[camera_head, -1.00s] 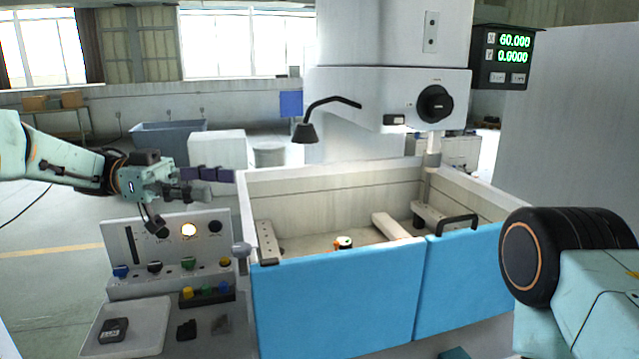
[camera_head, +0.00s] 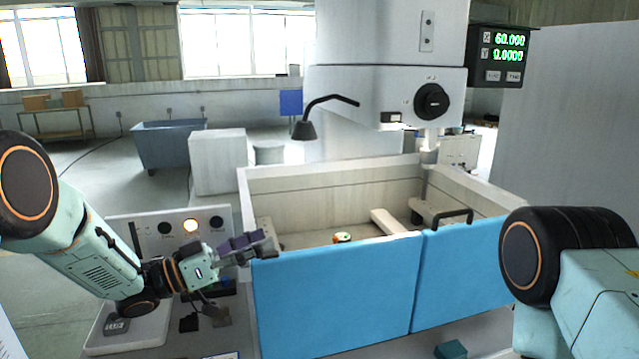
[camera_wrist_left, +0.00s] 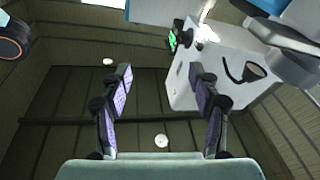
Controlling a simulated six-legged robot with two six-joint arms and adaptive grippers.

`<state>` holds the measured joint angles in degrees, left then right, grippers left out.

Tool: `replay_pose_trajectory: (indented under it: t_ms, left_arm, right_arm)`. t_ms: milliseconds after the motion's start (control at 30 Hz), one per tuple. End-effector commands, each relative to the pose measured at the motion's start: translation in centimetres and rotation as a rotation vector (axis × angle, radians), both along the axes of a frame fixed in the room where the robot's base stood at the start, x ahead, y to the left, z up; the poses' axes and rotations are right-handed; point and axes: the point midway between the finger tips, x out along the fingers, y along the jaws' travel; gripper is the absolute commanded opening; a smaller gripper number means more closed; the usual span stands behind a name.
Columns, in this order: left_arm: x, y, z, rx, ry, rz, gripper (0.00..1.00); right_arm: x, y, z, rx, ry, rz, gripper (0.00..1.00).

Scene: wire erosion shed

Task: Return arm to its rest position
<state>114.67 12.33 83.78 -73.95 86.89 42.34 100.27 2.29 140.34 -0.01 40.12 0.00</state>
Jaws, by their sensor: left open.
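My left arm comes in from the left in the head view. Its gripper (camera_head: 250,248) is in front of the control panel (camera_head: 152,230), close to the left end of the blue-fronted tank (camera_head: 335,290). In the left wrist view the two purple-padded fingers (camera_wrist_left: 160,92) stand wide apart with nothing between them. That view looks up at the dark ceiling and the white machine head (camera_wrist_left: 225,75). My right arm shows at the right edge of the head view; its gripper is out of the picture.
The white machine column (camera_head: 390,95) with a lamp (camera_head: 305,129) stands over the tank. A grey tray (camera_head: 100,340) with a dark item is below my left arm. A display (camera_head: 503,55) hangs at upper right.

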Motion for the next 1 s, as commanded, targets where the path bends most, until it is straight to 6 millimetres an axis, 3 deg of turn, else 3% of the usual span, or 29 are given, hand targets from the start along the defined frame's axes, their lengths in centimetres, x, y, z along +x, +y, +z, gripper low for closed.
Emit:
replay_pose_trajectory:
  t_ms: [33,100,267,367,500,700,833,1000]
  left_arm:
    - [-0.4,-0.2,-3.3,0.016,0.078,0.083,0.62]
    - [-0.9,0.1,-7.4,0.057,0.173,0.195,0.62]
    - [-4.3,1.4,-16.2,0.191,0.392,0.395,0.62]
    - [-8.1,2.5,-21.4,0.302,0.538,0.489,0.62]
    - [-14.7,4.4,-27.4,0.471,0.743,0.584,0.62]
    - [-26.1,7.1,-32.8,0.726,1.025,0.647,0.62]
    - [-33.1,8.7,-34.1,0.872,1.181,0.656,0.62]
    - [-40.7,10.3,-34.0,1.027,1.35,0.645,0.62]
  right_arm:
    - [0.0,0.0,0.0,0.0,0.001,0.0,0.4]
    - [0.0,0.0,0.0,0.0,0.001,0.0,0.4]
    - [0.0,0.0,0.0,0.0,0.001,0.0,0.4]
    - [0.0,0.0,0.0,0.0,0.001,0.0,0.4]
    - [0.0,0.0,0.0,0.0,0.001,0.0,0.4]
    - [0.0,0.0,0.0,0.0,0.001,0.0,0.4]
    - [0.0,0.0,0.0,0.0,0.001,0.0,0.4]
    - [0.0,0.0,0.0,0.0,0.001,0.0,0.4]
